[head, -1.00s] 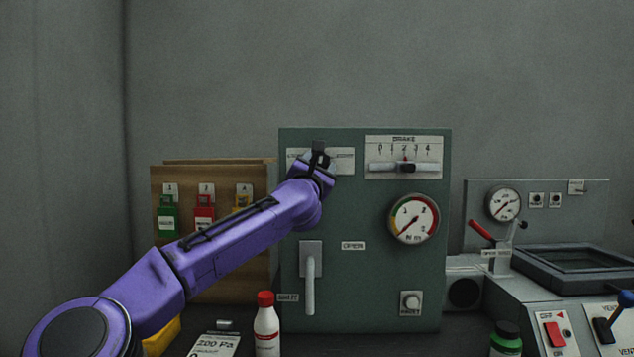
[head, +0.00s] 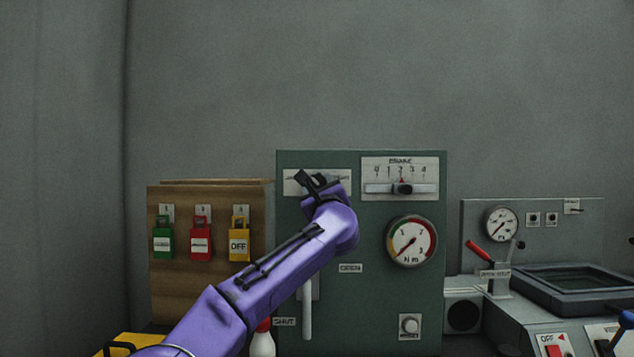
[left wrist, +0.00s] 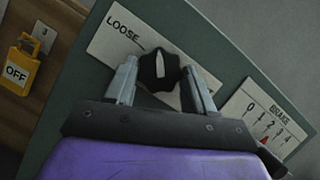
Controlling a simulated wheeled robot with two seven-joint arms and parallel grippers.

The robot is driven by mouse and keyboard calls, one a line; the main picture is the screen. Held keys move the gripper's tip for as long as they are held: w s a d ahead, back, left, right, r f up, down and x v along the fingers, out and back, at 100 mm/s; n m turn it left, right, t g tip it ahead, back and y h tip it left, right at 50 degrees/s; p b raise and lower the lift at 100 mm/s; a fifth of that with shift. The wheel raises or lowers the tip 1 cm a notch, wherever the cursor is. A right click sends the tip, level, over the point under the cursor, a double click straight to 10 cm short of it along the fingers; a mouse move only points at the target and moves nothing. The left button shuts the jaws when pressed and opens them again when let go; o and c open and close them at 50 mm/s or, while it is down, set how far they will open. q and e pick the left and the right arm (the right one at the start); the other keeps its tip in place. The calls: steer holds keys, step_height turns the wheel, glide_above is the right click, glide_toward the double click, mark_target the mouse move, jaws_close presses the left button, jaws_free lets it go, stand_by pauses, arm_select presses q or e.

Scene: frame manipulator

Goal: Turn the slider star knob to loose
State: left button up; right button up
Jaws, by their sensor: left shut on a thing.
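The black star knob (left wrist: 160,71) with a white pointer mark sits on a pale plate (left wrist: 103,38) on the green panel in the left wrist view. The word LOOSE is printed on the plate, at the upper left of the knob. The mark points roughly toward the picture's top, a little left. My left gripper (left wrist: 162,82) is shut on the knob, one finger at each side. In the head view my left gripper (head: 315,184) is tilted in front of the plate and hides the knob. My right gripper is out of view.
The BRAKE slider (head: 404,189) lies right of the plate, above a round gauge (head: 410,242). A lever handle (head: 307,312) is partly behind my arm. Green, red and yellow tags (head: 239,240) hang on a wooden board at left. A grey machine (head: 575,285) stands at right.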

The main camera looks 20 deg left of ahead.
arm_select(q)
steer(key=n+p, duration=0.1)
steer(key=n+g+y+p, duration=0.1)
steer(key=n, duration=0.1)
steer(key=n+p, duration=0.1)
steer(key=shift+d+r+n+g+y, duration=0.15)
steer(key=shift+r+n+g+y, duration=0.15)
steer(key=shift+n+g, duration=0.1)
steer(key=shift+f+n+g+y+p, duration=0.15)
steer(key=shift+n+g+p, duration=0.25)
steer(key=shift+n+p, duration=0.45)
steer(key=shift+r+n+g+y+p, duration=0.15)
steer(key=shift+n+g+p, duration=0.3)
steer(key=shift+n, duration=0.7)
steer(key=shift+f, duration=0.15)
steer(key=o, duration=1)
steer(key=shift+w, duration=0.1)
steer(key=shift+o, duration=0.2)
